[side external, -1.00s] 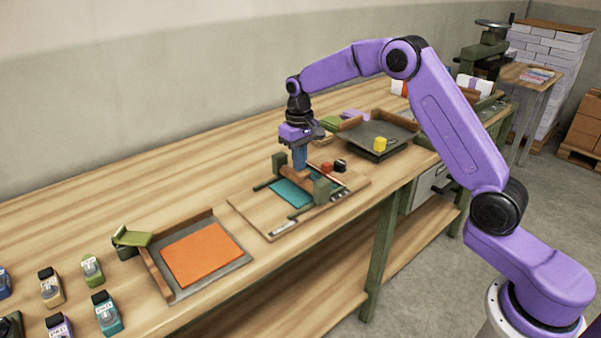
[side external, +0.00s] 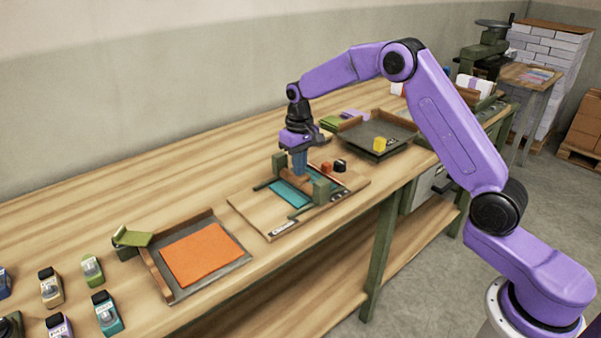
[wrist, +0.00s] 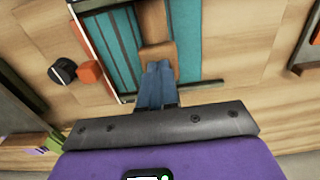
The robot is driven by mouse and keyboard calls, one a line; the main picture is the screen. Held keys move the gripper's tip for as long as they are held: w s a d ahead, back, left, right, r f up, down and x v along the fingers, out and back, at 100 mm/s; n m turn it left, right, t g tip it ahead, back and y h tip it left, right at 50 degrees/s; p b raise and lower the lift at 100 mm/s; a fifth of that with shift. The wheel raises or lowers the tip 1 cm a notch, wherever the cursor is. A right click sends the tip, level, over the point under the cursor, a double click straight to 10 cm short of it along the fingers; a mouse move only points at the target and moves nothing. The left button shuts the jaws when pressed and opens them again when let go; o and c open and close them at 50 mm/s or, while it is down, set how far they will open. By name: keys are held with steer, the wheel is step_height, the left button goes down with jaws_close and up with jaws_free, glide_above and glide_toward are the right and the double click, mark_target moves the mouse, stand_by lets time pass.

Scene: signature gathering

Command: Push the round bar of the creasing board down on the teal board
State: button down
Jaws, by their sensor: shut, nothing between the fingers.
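The creasing board (side external: 250,207) is a wooden base with green posts and dark rails on the bench. Its brown round bar (side external: 294,179) lies across the teal board (side external: 285,194), between the two posts. In the wrist view the bar (wrist: 152,20) runs down the picture, with teal (wrist: 198,45) on both sides. My gripper (side external: 300,172) points down with its blue fingers together and empty, their tips at the bar. Whether the bar touches the teal board is unclear.
A dark tray with a yellow block (side external: 380,144) stands behind right.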

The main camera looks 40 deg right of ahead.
stand_by(0.4)
steer(key=shift+r, duration=3.45)
steer(key=shift+a, duration=0.1)
steer(key=s+a+r+n, duration=0.25)
steer(key=s+a, duration=0.25)
steer(key=s, duration=0.5)
steer(key=s+a+r+n, duration=0.1)
steer(key=s+a+n, duration=0.3)
steer(key=s, duration=0.7)
steer(key=s+d+f+n, duration=0.1)
steer(key=s+d+n, duration=0.2)
steer(key=s, duration=0.8)
steer(key=s+d+f+n, duration=0.2)
steer(key=s+d+n, duration=0.1)
steer(key=s, duration=0.7)
steer(key=shift+s+d, duration=0.2)
steer(key=shift+s, duration=0.15)
